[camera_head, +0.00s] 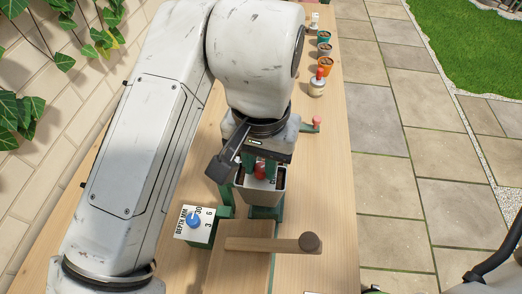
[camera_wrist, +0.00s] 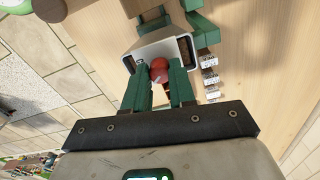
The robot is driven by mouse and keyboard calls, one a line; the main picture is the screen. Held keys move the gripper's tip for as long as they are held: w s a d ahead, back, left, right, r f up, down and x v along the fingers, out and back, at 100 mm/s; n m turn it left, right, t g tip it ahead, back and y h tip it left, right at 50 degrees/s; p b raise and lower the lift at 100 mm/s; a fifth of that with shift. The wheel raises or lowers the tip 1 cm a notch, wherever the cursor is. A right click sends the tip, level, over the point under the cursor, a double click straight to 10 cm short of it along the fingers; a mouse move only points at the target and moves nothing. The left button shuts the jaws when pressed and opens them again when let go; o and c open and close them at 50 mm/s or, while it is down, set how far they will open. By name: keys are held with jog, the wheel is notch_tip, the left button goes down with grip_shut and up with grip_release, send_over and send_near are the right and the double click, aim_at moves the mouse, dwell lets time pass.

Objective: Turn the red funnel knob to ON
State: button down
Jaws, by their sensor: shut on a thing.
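The red funnel knob (camera_wrist: 159,70) sits on the front of a pale, box-like funnel (camera_wrist: 150,50) in the wrist view. My gripper (camera_wrist: 161,82) has its two green fingers shut on the knob, one on each side. In the head view, the red knob (camera_head: 261,171) shows between the fingertips, above the funnel (camera_head: 263,197). My wrist hides part of the knob and the funnel top in that view. No ON or OFF mark near the knob is readable, so I cannot tell its setting.
A blue dial (camera_head: 194,219) on a white-faced depth box stands left of the funnel. A red-topped jar (camera_head: 317,83) and potted cups (camera_head: 325,65) stand at the back right. The bench's right side is mostly clear.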

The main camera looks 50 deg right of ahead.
aim_at(261, 168)
jog(key=n+p, duration=0.1)
jog(key=n, duration=0.1)
jog(key=n+p, duration=0.1)
jog(key=p, duration=0.1)
jog(key=n+p, duration=0.1)
jog(key=n, duration=0.1)
jog(key=shift+r+n, duration=0.25)
jog(key=shift+n, duration=0.05)
jog(key=n+p, duration=0.4)
jog(key=n, duration=0.1)
jog(key=shift+f, duration=0.2)
jog(key=c, duration=0.9)
grip_release()
notch_tip(261, 168, up, 11)
jog(key=shift+f+p, duration=0.15)
jog(key=shift+p, duration=0.75)
jog(key=shift+f, duration=0.1)
